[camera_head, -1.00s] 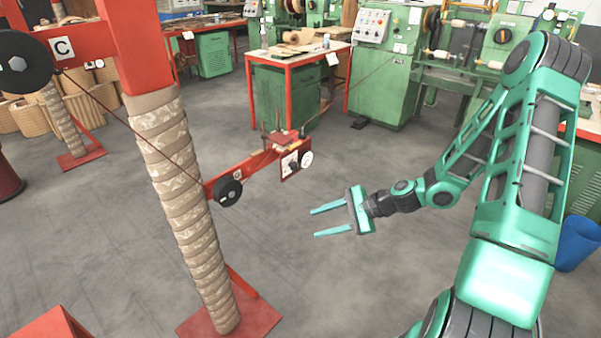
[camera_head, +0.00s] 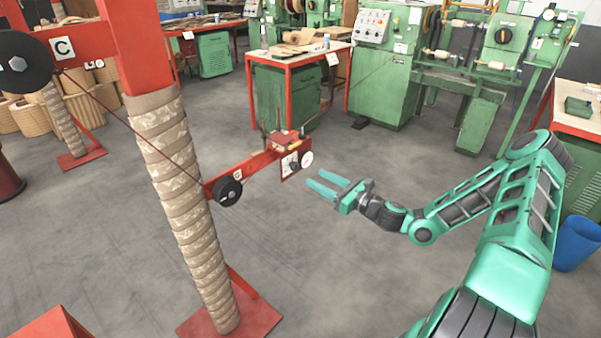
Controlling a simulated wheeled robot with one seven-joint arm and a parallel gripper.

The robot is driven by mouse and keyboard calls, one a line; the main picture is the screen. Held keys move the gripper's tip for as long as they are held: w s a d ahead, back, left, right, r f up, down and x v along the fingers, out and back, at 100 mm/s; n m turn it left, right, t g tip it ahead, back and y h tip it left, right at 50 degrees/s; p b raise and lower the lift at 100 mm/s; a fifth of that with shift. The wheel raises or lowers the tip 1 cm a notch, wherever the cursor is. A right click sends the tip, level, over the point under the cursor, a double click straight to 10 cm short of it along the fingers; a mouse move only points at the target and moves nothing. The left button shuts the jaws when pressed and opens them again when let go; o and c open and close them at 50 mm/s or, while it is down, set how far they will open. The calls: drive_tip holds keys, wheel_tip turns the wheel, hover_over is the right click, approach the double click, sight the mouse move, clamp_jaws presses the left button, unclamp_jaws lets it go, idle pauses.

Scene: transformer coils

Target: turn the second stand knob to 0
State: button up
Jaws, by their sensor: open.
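A red stand wrapped in tan paper (camera_head: 180,190) stands left of the middle, with a red arm (camera_head: 250,170) reaching out to the right. At the end of that arm is a red box with a white dial plate (camera_head: 290,163) and a round white knob (camera_head: 306,158). The marks on the dial are too small to read. A black pulley (camera_head: 228,191) sits nearer the post. My gripper (camera_head: 327,185) is open and empty, just right of and a little below the knob in the picture, its teal fingers pointing left toward the box. It appears apart from the knob.
A black pulley and a label C (camera_head: 63,48) are on the upper red frame at left. Behind are a red-edged table (camera_head: 290,60) and green winding machines (camera_head: 385,90). A blue bin (camera_head: 576,244) stands at right. The grey floor (camera_head: 330,280) is open.

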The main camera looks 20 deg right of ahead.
sight(297, 168)
drive_tip(key=x, duration=0.8)
drive_tip(key=shift+w, duration=0.15)
drive_tip(key=shift+c, duration=0.2)
drive_tip(key=c, duration=1)
